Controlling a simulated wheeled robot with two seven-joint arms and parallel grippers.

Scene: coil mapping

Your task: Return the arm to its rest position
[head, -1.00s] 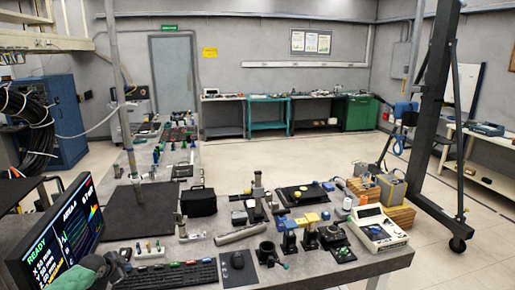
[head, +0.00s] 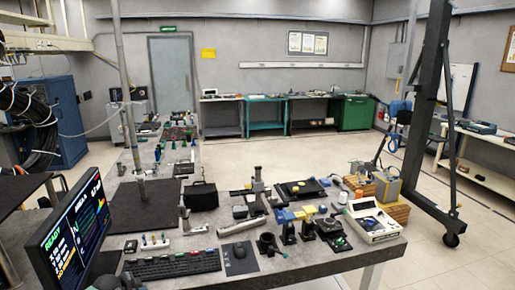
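A small dark part of what looks like my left gripper (head: 120,282) shows at the bottom edge in the head view, below the monitor and keyboard. Its fingers are mostly cut off by the frame, so I cannot tell whether it is open or shut, or whether it holds anything. My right gripper and arm are not in view.
A monitor (head: 72,232) stands at the left, close to my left gripper. A keyboard (head: 171,264) and mouse pad (head: 239,258) lie at the bench's front. Blue-topped and black fixtures (head: 288,232) and a white instrument (head: 371,222) crowd the right. A black case (head: 201,196) stands behind.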

